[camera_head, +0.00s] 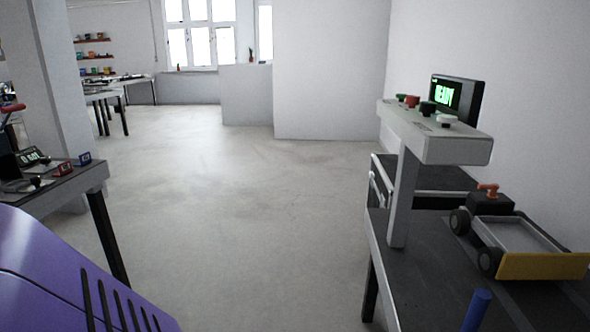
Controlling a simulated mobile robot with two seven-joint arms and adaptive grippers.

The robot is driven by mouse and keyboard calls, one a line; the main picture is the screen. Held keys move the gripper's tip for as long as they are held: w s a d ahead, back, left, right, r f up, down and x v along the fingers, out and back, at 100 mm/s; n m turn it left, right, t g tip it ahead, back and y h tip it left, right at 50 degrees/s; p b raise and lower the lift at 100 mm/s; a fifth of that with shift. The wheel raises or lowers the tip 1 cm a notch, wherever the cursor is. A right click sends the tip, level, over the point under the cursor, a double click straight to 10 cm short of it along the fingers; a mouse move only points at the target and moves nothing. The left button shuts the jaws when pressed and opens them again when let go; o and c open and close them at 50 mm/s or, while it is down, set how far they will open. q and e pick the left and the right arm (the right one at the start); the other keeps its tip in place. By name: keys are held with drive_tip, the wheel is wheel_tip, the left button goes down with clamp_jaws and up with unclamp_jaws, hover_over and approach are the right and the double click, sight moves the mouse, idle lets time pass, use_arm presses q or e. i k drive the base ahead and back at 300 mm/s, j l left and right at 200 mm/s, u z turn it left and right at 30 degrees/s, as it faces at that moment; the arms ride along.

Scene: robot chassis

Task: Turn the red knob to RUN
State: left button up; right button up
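The red knob (411,101) is a small knob on top of a raised white control panel (455,149) at the right. It stands between a green knob (401,97) and a black knob (428,107); a white knob (447,120) is nearest me. The knob's pointing direction and any RUN mark are too small to read. Behind the panel a black screen (456,96) shows green text that looks like READY. Neither of my grippers is in view.
The panel's post (403,195) stands on a dark table (425,285). The table also holds a small wheeled cart (518,240) with a yellow front and a blue cylinder (477,310). Another table (75,185) stands at the left. The floor (240,190) between is clear.

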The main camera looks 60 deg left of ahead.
sight(412, 101)
drive_tip(key=j+u, duration=0.25)
drive_tip(key=i+j+u, duration=0.25)
drive_tip(key=j, duration=0.15)
drive_tip(key=j+u, duration=0.25)
drive_tip(key=j, duration=0.1)
